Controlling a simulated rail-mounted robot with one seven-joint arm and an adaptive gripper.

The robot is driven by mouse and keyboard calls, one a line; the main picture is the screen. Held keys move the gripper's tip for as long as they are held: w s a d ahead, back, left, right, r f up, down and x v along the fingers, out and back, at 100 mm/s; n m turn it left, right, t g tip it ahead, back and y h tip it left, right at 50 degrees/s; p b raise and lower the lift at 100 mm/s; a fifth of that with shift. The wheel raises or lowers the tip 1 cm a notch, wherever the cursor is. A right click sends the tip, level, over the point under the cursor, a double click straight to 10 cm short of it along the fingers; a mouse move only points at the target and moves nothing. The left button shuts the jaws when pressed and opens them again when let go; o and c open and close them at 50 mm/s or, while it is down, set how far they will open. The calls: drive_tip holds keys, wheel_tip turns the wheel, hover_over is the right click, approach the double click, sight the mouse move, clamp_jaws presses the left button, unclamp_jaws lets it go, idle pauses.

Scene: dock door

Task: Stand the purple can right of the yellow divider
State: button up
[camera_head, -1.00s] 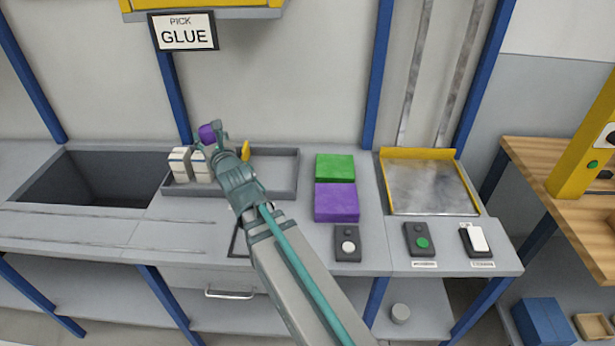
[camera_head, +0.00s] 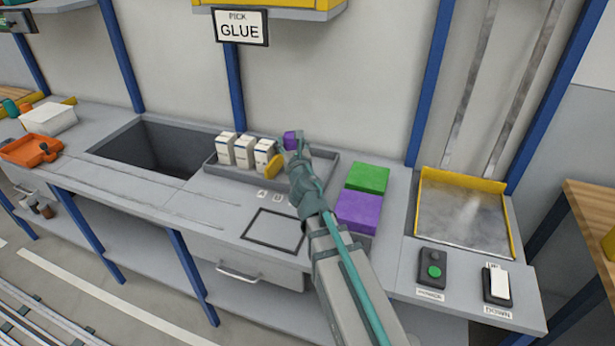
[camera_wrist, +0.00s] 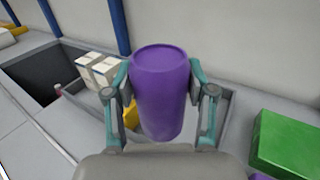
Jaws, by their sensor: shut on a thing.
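My gripper (camera_head: 293,147) is shut on the purple can (camera_wrist: 160,90), which looks upright between the fingers in the wrist view. In the head view the can (camera_head: 290,140) shows only in part behind my gripper, over the grey tray. The yellow divider (camera_head: 274,166) stands in the tray (camera_head: 322,176), just left of my gripper. In the wrist view the divider (camera_wrist: 130,115) is partly hidden behind the can and left finger. I cannot tell whether the can touches the tray floor.
Several white cartons (camera_head: 244,151) stand in the tray left of the divider. Green (camera_head: 367,178) and purple (camera_head: 358,211) blocks lie right of the tray. An open dark bin (camera_head: 150,148) is at the left. The tray's right part looks empty.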

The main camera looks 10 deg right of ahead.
drive_tip(key=w+a+f+m+h+b, duration=0.3)
drive_tip(key=w+a+f+h, duration=0.1)
drive_tip(key=f, duration=0.1)
drive_tip(key=a+r+m+g+h+b, duration=0.4)
drive_tip(key=a+m+g+h, duration=0.15)
drive_tip(key=h, duration=0.25)
drive_tip(key=shift+m+h, duration=0.25)
drive_tip(key=shift+h, duration=0.05)
drive_tip(key=shift+w+d+f+p, duration=0.1)
drive_tip(key=shift+w+d+f, duration=0.15)
drive_tip(key=shift+d+f, duration=1.9)
drive_tip(key=shift+w+d+f+p, duration=0.1)
drive_tip(key=shift+w+d+f, duration=0.15)
drive_tip(key=shift+d+f, duration=1.9)
drive_tip(key=shift+w+d+f+p, duration=0.1)
drive_tip(key=shift+w+d+f, duration=0.15)
drive_tip(key=shift+d+f, duration=1.9)
